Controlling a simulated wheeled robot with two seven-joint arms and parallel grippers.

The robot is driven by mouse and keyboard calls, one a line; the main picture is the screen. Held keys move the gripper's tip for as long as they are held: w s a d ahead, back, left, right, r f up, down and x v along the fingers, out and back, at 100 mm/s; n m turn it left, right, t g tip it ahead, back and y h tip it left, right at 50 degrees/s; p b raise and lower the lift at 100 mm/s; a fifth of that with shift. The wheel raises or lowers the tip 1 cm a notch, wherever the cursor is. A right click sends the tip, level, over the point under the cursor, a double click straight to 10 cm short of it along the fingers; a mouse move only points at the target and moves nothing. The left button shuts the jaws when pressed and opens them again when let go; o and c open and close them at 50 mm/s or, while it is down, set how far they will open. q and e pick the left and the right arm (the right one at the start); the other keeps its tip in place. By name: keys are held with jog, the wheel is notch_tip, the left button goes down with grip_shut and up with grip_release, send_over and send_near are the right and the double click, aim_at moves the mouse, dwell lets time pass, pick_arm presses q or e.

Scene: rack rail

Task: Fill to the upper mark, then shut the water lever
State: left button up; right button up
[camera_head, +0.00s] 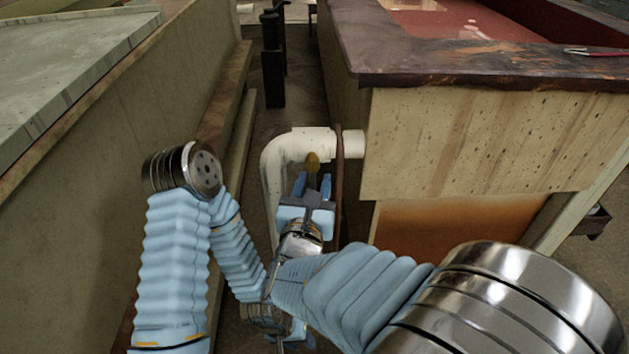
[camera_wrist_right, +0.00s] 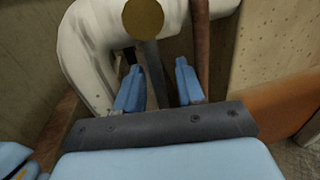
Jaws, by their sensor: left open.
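The water lever (camera_head: 312,162) has a round brass-coloured knob and a thin grey stem, in front of a white bent pipe (camera_head: 272,172). In the right wrist view the knob (camera_wrist_right: 143,18) is at the top, with the stem running down behind the finger gap. My right gripper (camera_head: 312,187) is open, its blue fingers apart on either side of the stem; I see no contact. My left gripper (camera_head: 291,338) is open low at the bottom edge, partly hidden by my arms. The tank (camera_head: 455,78) has a dark rim and reddish inside with a glossy surface. No level mark is visible.
A brown upright pipe (camera_head: 339,190) stands just right of the lever. A long bench (camera_head: 100,165) runs along the left, leaving a narrow aisle. Red-handled pliers (camera_head: 592,52) lie on the tank's rim. Black posts (camera_head: 272,75) stand farther back.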

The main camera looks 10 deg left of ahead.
jog(key=shift+w, duration=0.4)
grip_shut()
